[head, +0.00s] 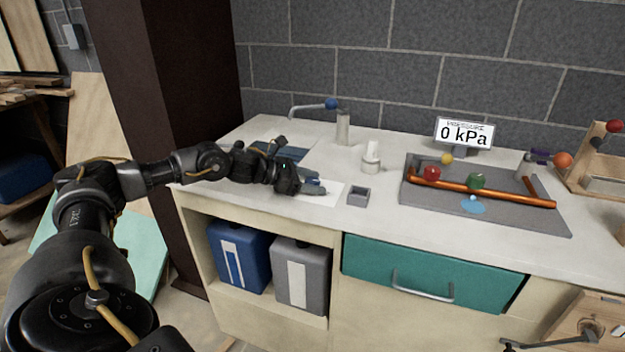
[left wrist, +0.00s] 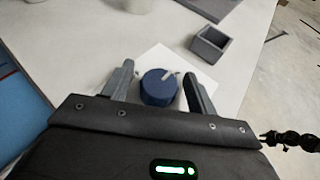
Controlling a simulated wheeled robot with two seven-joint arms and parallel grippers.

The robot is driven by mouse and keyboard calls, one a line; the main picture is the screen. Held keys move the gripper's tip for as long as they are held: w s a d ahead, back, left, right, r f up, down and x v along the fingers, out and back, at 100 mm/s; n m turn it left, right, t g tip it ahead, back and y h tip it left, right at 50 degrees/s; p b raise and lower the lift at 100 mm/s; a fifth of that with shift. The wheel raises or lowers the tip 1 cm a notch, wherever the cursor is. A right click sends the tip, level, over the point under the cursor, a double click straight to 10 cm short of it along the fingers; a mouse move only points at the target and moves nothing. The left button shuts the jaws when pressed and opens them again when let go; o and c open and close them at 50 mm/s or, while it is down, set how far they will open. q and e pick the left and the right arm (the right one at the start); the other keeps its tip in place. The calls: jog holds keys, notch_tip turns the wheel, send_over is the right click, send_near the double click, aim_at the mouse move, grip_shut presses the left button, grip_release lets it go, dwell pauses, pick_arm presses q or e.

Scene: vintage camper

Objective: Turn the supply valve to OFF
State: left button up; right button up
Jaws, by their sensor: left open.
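My left gripper (head: 316,187) is over the counter's left part. The knob stands on a white plate (head: 328,196); in the head view the gripper mostly hides the knob. No valve lettering is readable. The pressure display (head: 464,132) reads 0 kPa. A black jointed piece (left wrist: 290,140) at the left wrist view's right edge looks like my right gripper; its jaws are unclear.
A small grey open box (head: 358,196) stands just right of the plate. A white fitting (head: 371,158) and a blue-knobbed tap (head: 342,126) stand behind. A grey tray (head: 425,202) with an orange pipe is farther right. A teal drawer (head: 380,261) is below.

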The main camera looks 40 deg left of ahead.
pick_arm(q)
jog(key=c, duration=1)
